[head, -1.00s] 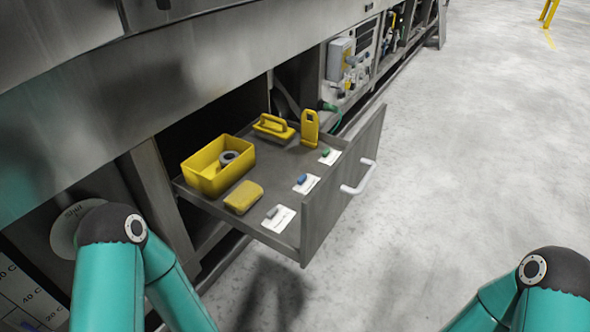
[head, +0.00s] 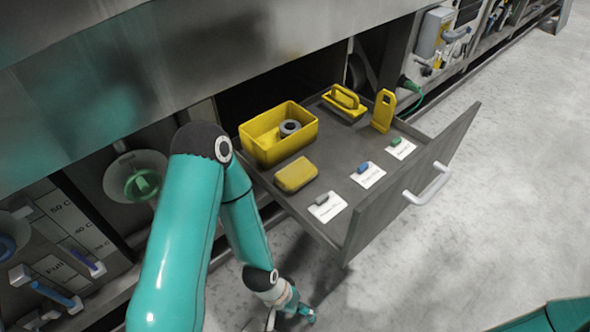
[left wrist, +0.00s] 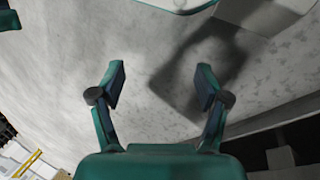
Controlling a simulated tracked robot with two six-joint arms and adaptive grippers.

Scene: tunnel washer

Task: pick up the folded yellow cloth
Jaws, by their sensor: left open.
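The folded yellow cloth (head: 296,174) lies flat in the open drawer (head: 340,150), in front of the yellow bin (head: 278,135). My left gripper (head: 292,318) is low at the bottom of the head view, below and outside the drawer, well apart from the cloth. In the left wrist view my left gripper (left wrist: 160,85) is open and empty, with bare grey floor beyond its fingers. The cloth does not show in that view. At the lower right of the head view only a piece of my right arm shows, and its gripper is out of frame.
The bin holds a grey ring (head: 289,128). Floor to the right is clear.

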